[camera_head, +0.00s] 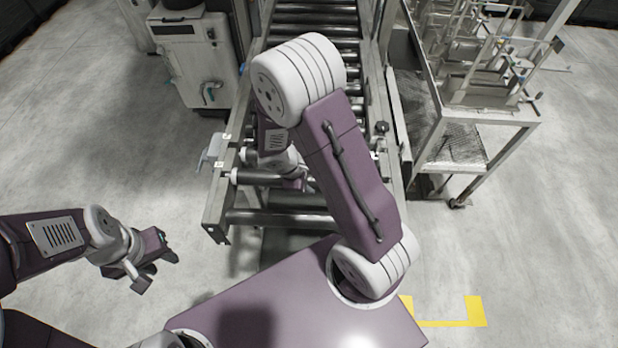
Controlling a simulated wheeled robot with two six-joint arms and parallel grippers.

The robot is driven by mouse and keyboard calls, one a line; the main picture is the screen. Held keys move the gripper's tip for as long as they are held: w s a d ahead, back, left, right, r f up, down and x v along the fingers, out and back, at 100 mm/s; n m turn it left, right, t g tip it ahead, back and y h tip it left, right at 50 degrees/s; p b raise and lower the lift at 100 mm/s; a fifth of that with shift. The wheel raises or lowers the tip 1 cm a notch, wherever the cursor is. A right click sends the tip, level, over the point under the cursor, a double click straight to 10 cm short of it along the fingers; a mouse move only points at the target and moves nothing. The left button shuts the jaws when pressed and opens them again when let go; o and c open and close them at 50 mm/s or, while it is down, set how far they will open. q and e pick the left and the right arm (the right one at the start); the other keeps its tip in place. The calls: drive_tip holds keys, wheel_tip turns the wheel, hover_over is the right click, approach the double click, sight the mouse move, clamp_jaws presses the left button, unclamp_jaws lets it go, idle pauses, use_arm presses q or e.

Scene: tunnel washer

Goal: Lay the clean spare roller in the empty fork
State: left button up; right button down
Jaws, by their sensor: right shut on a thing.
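My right gripper (294,184) is over the near end of the roller conveyor, mostly hidden behind my own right arm. Its fingertips cannot be made out clearly. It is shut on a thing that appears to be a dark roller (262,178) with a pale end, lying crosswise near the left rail. I cannot tell whether this roller is resting in a fork or held just above it. The empty fork cannot be clearly picked out, as my arm covers much of the conveyor. My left gripper (157,271) is open and empty, above the floor left of the conveyor.
The conveyor frame (217,205) carries several dark rollers running to the back. A white cabinet (190,60) with a blue-tipped tap stands at the back left. A metal rack with a mesh shelf (455,145) stands at the right. Floor at left is clear; a yellow marking (475,311) lies front right.

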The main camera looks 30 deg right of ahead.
drive_tip(key=shift+f, duration=0.4)
drive_tip(key=shift+d+r, duration=0.1)
drive_tip(key=shift+w, duration=0.1)
drive_tip(key=shift+f+b, duration=0.2)
drive_tip(key=shift+b, duration=0.15)
drive_tip(key=shift+r, duration=0.1)
